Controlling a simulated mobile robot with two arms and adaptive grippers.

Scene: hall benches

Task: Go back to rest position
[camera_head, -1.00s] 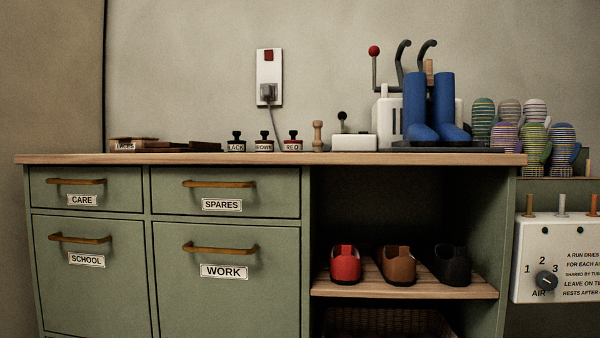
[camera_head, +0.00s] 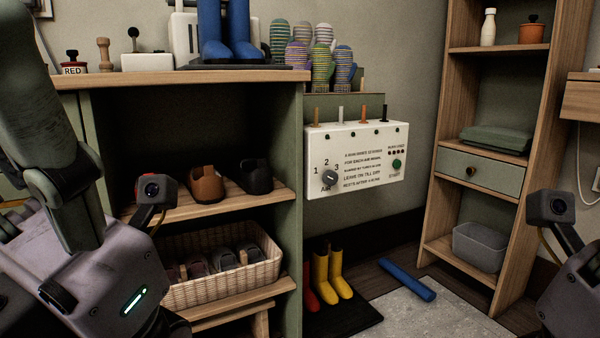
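My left arm comes in from the left of the head view, in front of the bench. Its wrist housing, with a small camera and a green light, is at lower left. My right wrist housing and its camera show at the lower right edge. The fingertips of both grippers are outside the picture, so I cannot see whether they are open or shut, or hold anything.
The green bench (camera_head: 292,200) holds shoes and a wicker basket (camera_head: 225,283). A white control panel (camera_head: 355,160) hangs beside it. Yellow boots (camera_head: 338,275) stand on a dark mat, with a blue roll (camera_head: 406,281) on the floor. A wooden shelf unit (camera_head: 535,150) stands at right.

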